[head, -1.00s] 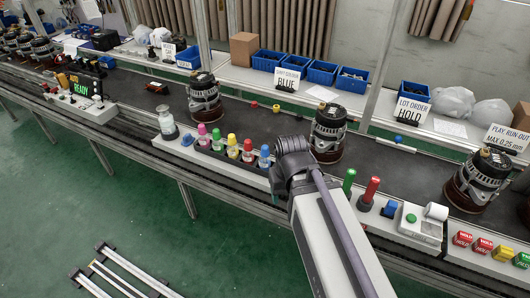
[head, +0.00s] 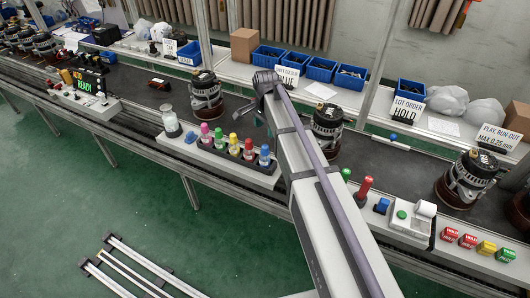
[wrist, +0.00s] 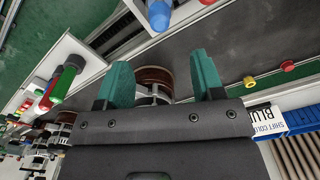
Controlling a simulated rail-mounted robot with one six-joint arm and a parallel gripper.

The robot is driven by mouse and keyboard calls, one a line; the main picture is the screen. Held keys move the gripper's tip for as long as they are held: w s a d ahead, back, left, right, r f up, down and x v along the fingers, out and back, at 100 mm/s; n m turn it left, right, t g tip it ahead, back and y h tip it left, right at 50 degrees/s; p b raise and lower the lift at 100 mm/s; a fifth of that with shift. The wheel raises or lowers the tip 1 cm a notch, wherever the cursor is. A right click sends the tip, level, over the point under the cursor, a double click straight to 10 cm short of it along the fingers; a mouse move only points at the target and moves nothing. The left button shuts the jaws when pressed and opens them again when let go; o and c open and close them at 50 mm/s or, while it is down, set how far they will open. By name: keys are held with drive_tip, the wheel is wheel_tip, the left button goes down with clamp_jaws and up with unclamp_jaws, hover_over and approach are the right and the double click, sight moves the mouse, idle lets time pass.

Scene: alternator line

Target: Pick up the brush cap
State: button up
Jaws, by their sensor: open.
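A small yellow cap (wrist: 249,82) and a small red cap (wrist: 287,65) lie apart on the dark conveyor, right of my fingers in the wrist view. No label tells which one is the brush cap. In the head view now my arm covers their place. My gripper (wrist: 160,60) has two teal fingers spread apart with nothing held between them. Beyond the gap an alternator with a copper-brown base (wrist: 153,76) shows. In the head view my gripper (head: 256,112) hangs over the conveyor, left of an alternator (head: 327,127).
A rack of colour-capped bottles (head: 235,150) stands at the near conveyor edge, with a red post (head: 364,188) to its right. Another alternator (head: 205,97) stands left of my gripper. Blue bins (head: 321,70) and a sign reading BLUE (head: 287,76) line the back shelf.

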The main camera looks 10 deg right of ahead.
sight(265, 145)
drive_tip(key=f+b, duration=0.4)
drive_tip(key=f, duration=0.1)
drive_tip(key=f+b, duration=0.4)
drive_tip(key=shift+s+a+f, duration=0.1)
drive_tip(key=shift+a+f, duration=0.1)
drive_tip(key=shift+f, duration=0.15)
drive_tip(key=shift+r, duration=0.25)
drive_tip(key=c, duration=1)
